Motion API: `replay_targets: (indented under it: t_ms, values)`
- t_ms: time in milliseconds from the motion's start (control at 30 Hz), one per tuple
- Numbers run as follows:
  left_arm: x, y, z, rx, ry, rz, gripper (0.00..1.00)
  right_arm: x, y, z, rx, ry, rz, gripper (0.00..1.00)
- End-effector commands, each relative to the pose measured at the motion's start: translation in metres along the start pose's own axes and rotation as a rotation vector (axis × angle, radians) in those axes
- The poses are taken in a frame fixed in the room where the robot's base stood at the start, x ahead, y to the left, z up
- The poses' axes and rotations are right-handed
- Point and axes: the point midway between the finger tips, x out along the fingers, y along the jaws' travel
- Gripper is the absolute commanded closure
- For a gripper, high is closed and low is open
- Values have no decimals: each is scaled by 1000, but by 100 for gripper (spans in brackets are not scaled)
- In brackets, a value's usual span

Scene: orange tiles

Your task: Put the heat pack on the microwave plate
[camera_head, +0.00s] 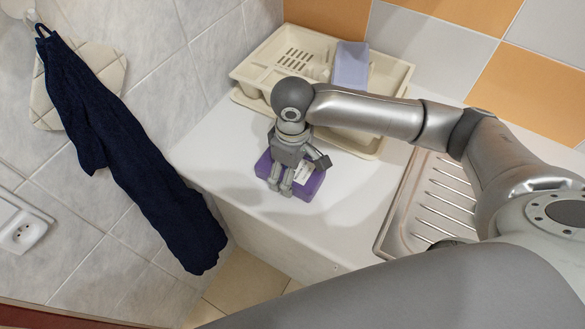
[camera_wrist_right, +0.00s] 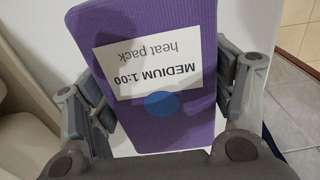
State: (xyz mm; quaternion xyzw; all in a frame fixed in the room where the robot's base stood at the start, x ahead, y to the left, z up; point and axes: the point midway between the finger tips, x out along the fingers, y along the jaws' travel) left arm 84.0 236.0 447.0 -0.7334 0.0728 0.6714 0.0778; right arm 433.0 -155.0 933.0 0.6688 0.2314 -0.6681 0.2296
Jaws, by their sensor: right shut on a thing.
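The heat pack (camera_head: 311,187) is a purple, flat block on the white counter, below the dish rack. In the right wrist view the heat pack (camera_wrist_right: 182,125) fills the middle, with a white label reading "MEDIUM 1:00 heat pack" and a blue dot. My right gripper (camera_head: 281,189) reaches down over it from above, with a finger on each side. It is shut on the heat pack. I cannot tell whether the pack still touches the counter. The microwave plate and my left gripper are in neither view.
A cream dish rack (camera_head: 258,75) with a blue-violet item (camera_head: 351,65) stands at the back, close to my right wrist. A steel drainboard (camera_head: 432,205) lies to the right. A dark towel (camera_head: 125,150) and a beige pot holder (camera_head: 103,66) hang on the left wall. The counter's front edge is close.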

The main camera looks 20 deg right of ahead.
Motion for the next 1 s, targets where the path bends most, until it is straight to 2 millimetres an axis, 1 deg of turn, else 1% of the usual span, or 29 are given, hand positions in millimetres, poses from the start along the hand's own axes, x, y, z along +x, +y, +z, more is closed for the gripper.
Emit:
replay_targets:
  t_ms: [133, 167, 300, 333, 733, 867, 1000]
  values:
    - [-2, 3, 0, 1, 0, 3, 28, 1, 0, 0, 1, 1, 0, 62]
    - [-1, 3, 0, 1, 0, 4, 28, 2, 0, 0, 1, 0, 0, 23]
    - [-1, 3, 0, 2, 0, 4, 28, 2, 0, 0, 1, 0, 0, 5]
    - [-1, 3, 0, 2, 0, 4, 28, 2, 0, 0, 1, 0, 0, 3]
    - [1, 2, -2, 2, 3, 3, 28, 0, 0, 0, 0, 2, 1, 3]
    - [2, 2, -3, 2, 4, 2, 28, -15, 0, -1, 1, 4, 1, 3]
    - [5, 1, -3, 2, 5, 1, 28, -44, 0, -2, 0, 7, 2, 3]
